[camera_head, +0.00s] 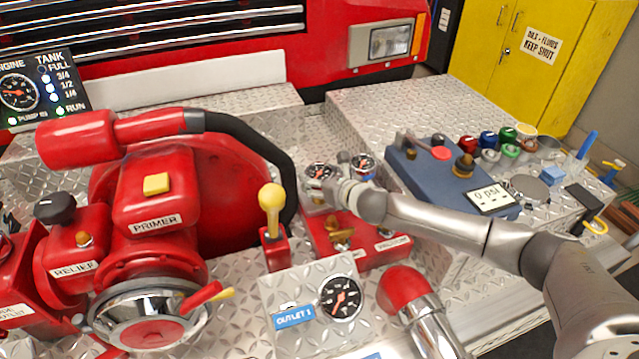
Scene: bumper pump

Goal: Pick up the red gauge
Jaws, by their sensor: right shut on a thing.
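The red gauge (319,171) is a small round dial with a dark face, at the centre of the head view over the back of a red block. My right gripper (331,186) reaches in from the right and is shut on it. The fingers cover part of its body and its lower end, so I cannot tell whether it touches the block below. A second small gauge (363,164) with a blue rim stands just to the right, close behind my gripper. My left gripper is not in view.
The red block (385,249) with brass fittings lies beneath my right arm. A yellow-knobbed lever (271,215) and black hose stand left of the gripper. A blue test box (420,178) and several coloured caps sit right. The outlet gauge (341,297) is in front.

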